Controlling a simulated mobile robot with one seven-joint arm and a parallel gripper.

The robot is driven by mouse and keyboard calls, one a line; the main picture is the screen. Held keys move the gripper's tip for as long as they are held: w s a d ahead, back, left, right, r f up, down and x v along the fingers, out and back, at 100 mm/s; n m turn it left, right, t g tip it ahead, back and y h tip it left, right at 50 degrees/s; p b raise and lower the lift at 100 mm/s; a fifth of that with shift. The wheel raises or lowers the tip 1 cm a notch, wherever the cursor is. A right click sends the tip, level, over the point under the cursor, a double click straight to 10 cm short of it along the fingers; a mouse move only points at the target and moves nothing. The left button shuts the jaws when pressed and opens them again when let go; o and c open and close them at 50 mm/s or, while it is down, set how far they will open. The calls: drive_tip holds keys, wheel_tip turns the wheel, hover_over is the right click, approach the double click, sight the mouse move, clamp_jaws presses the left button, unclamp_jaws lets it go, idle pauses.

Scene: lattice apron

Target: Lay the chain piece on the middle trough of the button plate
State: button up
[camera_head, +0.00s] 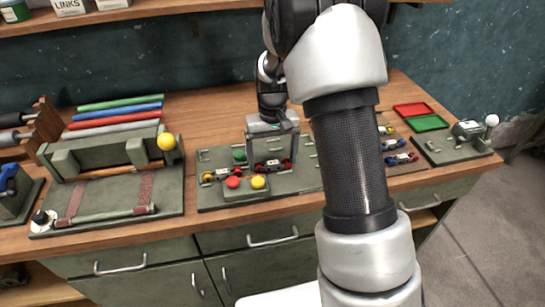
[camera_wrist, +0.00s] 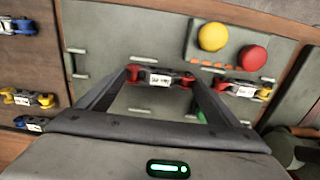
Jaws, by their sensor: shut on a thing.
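My gripper (camera_head: 271,167) is shut on a red chain piece (camera_head: 273,165) with dark parts and a white label. The wrist view shows the piece (camera_wrist: 160,79) lying across between the two fingertips (camera_wrist: 161,78). It is over the middle part of the grey-green button plate (camera_head: 308,182), close behind the button box. I cannot tell whether it touches the plate. A yellow and red chain piece (camera_head: 222,175) lies on the plate's left part; the wrist view shows it at right (camera_wrist: 242,88). The middle trough is partly hidden by my gripper and the piece.
A red button (camera_head: 232,183) and a yellow button (camera_head: 258,182) stand at the plate's front; a green knob (camera_head: 239,155) is behind. More chain pieces (camera_head: 400,158) lie on a brown board at right. A roller fixture (camera_head: 105,155) stands left. The plate's right part is bare.

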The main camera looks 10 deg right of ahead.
sight(272, 161)
drive_tip(key=o, duration=1.1)
wheel_tip(272, 161, up, 17)
drive_tip(key=p, duration=0.1)
drive_tip(key=s+r+t+p, duration=0.2)
drive_tip(key=s+r+p, duration=0.1)
drive_tip(key=s+r, duration=0.7)
drive_tip(key=s+t+p, duration=0.1)
drive_tip(key=s, duration=0.4)
drive_tip(key=s+r+t, duration=0.1)
drive_tip(key=s, duration=0.4)
drive_tip(key=s+r+t+p, duration=0.1)
drive_tip(key=s, duration=0.4)
drive_tip(key=shift+t+p, duration=0.3)
drive_tip(key=shift+p, duration=0.05)
